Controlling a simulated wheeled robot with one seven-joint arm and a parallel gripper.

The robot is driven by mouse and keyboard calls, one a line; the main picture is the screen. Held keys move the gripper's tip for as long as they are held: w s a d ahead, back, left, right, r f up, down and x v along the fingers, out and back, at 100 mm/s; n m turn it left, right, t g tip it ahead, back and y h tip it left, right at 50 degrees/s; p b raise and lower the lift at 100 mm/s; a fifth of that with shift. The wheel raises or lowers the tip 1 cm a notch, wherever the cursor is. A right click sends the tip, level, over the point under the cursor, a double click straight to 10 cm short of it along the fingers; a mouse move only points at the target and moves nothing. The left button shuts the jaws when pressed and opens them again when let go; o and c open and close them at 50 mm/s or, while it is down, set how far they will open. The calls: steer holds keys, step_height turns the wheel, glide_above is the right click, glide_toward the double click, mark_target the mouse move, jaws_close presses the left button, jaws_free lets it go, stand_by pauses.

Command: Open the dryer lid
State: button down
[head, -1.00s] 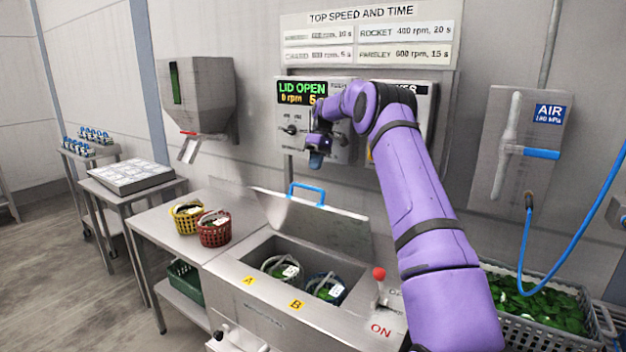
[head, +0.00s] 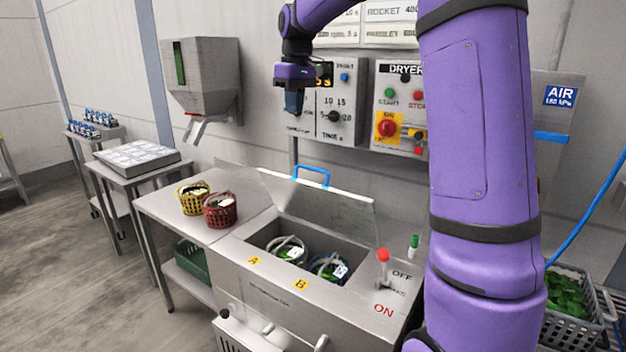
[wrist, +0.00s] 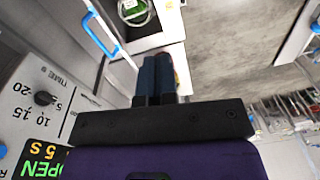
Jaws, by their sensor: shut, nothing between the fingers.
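The dryer lid (head: 340,209) stands raised and tilted back toward the wall, with its blue handle (head: 312,175) along the top edge. The handle also shows in the wrist view (wrist: 98,33). Below the lid, the dryer's opening shows two baskets with greens, one by label A (head: 287,250) and one by label B (head: 329,267). My gripper (head: 294,108) is shut and empty, in front of the control panel, above the lid and apart from it. Its closed fingers (wrist: 155,78) point toward the dryer in the wrist view.
A yellow basket (head: 192,198) and a red basket (head: 220,210) stand on the side table left of the dryer. A red-knobbed lever (head: 383,256) stands at the ON/OFF marks. The control panel (head: 345,105) is close behind my gripper. A grey crate of greens (head: 568,307) is at right.

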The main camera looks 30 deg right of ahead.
steer(key=s+a+r+m+t+h, duration=0.1)
steer(key=s+a, duration=0.3)
steer(key=s, duration=0.5)
steer(key=s+a+r+t, duration=0.1)
steer(key=s+a, duration=0.2)
steer(key=s, duration=0.6)
steer(key=s+f+n+h, duration=0.1)
steer(key=s+f, duration=0.7)
steer(key=s, duration=0.2)
steer(key=m+t+h, duration=0.7)
steer(key=m+h, duration=1.5)
steer(key=m, duration=1.3)
glide_toward(313, 185)
steer(key=x, duration=0.3)
steer(key=r+x, duration=0.1)
steer(key=x, duration=0.3)
steer(key=a+x, duration=0.1)
steer(key=x, duration=0.3)
steer(key=shift+s+d+r, duration=0.1)
steer(key=shift+d+r, duration=0.05)
steer(key=shift+r, duration=0.3)
